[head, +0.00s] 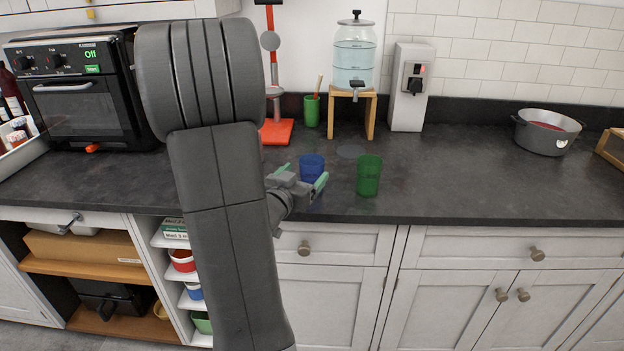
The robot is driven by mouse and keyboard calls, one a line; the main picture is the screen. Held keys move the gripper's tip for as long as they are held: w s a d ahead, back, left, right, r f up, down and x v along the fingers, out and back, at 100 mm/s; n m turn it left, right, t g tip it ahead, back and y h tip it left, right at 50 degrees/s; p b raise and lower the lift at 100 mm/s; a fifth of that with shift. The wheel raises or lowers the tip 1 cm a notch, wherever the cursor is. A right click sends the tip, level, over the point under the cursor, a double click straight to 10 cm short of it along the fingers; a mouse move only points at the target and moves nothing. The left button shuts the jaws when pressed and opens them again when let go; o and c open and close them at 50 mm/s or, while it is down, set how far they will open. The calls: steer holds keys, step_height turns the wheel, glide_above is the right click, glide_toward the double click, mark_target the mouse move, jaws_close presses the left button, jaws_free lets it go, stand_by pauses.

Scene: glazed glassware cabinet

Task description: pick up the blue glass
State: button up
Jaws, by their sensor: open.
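The blue glass (312,165) stands upright on the dark countertop (470,185), near its front edge. My gripper (302,175) is open, with its two light green fingertips apart. In the picture the glass shows between and behind the fingertips, and one finger covers part of its lower right. From this single view I cannot tell whether the fingers are around the glass or still in front of it. A green glass (369,175) stands upright just to the right of the blue one, close to the right fingertip.
Behind stand a water dispenser (354,60) on a wooden stand, a green cup (311,111) and a red-based stand (275,131). A black oven (85,90) is at the left. A grey pot (546,133) is at the right. The counter between green glass and pot is clear.

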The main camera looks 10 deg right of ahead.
steer(key=x, duration=0.5)
steer(key=shift+w+d+r+p, duration=0.1)
steer(key=shift+w+r+p, duration=0.05)
steer(key=shift+w+p, duration=0.2)
steer(key=shift+c, duration=0.4)
steer(key=c, duration=1.2)
steer(key=shift+r, duration=0.1)
